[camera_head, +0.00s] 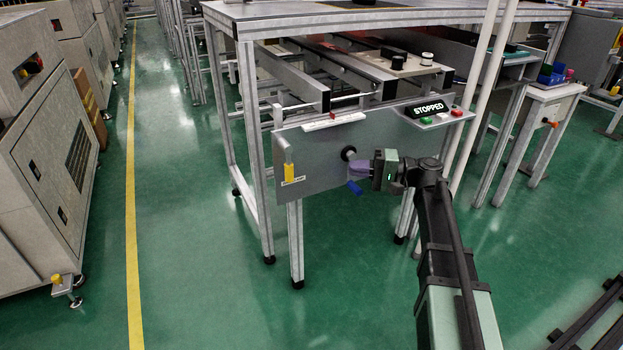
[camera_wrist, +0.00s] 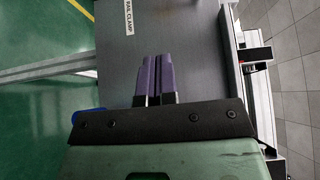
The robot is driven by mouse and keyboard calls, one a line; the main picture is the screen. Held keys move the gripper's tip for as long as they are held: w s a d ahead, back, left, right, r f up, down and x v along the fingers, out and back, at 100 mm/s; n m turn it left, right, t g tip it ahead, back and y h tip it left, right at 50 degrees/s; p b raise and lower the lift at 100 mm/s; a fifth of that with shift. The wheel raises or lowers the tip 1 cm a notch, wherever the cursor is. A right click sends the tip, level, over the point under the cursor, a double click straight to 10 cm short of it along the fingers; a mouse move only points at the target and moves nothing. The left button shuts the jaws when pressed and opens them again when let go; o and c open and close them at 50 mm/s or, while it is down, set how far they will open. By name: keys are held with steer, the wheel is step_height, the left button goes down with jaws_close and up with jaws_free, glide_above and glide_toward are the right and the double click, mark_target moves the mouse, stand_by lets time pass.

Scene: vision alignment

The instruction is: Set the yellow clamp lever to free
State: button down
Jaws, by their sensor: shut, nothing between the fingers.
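The yellow clamp lever (camera_head: 289,172) is at the left end of the grey panel (camera_head: 320,172) in the head view. It looks upright, above a small white label whose text is too small to read there. My gripper (camera_head: 354,168) is in front of the panel, well to the right of the lever. In the wrist view its purple fingers (camera_wrist: 157,60) are together and empty, over the bare panel face. A white label reading "RAIL CLAMP" (camera_wrist: 129,14) shows near the top edge; the lever itself is out of that view.
A black knob (camera_head: 348,153) and a blue handle (camera_head: 355,187) are on the panel close to my gripper. A "STOPPED" display (camera_head: 428,109) sits at upper right with buttons below it. A white scale (camera_head: 333,122) with a red pointer runs along the panel's top edge.

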mark_target(286, 162)
steer(key=a, duration=0.8)
steer(key=s+a, duration=0.1)
steer(key=a, duration=0.4)
steer(key=shift+f+b, duration=0.2)
steer(key=shift+b, duration=0.2)
